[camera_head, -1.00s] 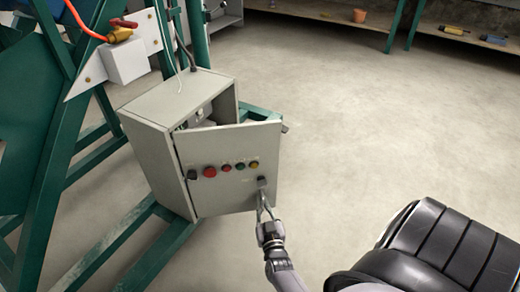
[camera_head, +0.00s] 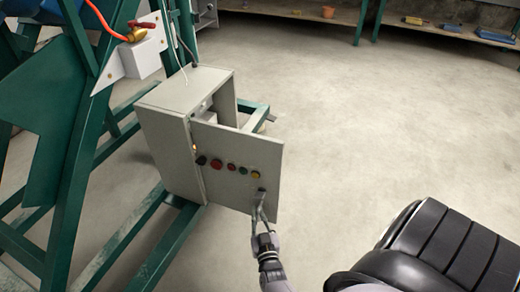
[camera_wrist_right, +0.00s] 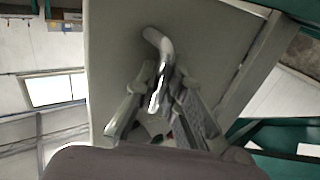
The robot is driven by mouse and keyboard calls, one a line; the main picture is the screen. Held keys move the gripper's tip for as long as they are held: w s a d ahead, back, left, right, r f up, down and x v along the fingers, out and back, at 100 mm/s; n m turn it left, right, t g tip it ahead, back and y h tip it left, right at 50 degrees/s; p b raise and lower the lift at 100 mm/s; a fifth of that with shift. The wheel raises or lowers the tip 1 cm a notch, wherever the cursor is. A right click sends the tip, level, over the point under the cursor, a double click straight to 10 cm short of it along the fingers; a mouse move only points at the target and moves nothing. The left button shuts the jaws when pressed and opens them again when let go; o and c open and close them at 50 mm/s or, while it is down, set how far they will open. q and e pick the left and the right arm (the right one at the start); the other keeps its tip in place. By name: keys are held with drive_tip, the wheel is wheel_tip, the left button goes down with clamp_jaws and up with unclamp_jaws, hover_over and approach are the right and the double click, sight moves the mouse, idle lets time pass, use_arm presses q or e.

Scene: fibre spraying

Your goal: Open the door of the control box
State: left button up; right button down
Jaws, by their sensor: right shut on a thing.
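The grey control box (camera_head: 165,145) stands on a green frame at the left of the head view. Its door (camera_head: 236,160), with a row of coloured buttons, is swung partly open, hinged on its left side. My right gripper (camera_head: 262,212) is at the door's lower right edge, shut on the door handle (camera_head: 262,192). In the right wrist view the curved metal handle (camera_wrist_right: 158,75) sits between the fingers of my right gripper (camera_wrist_right: 160,110), against the pale door. My left gripper is not in view.
The green steel frame (camera_head: 70,170) stands left of and beneath the box. A white bracket box with an orange hose (camera_head: 100,18) sits above it. The floor (camera_head: 350,120) right of the door is open. A shelf with tools (camera_head: 440,27) runs along the back.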

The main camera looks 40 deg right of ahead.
drive_tip(key=shift+s+f, duration=0.1)
drive_tip(key=shift+s, duration=0.15)
drive_tip(key=c, duration=1.9)
unclamp_jaws()
drive_tip(key=shift+c, duration=0.2)
drive_tip(key=shift+w, duration=0.1)
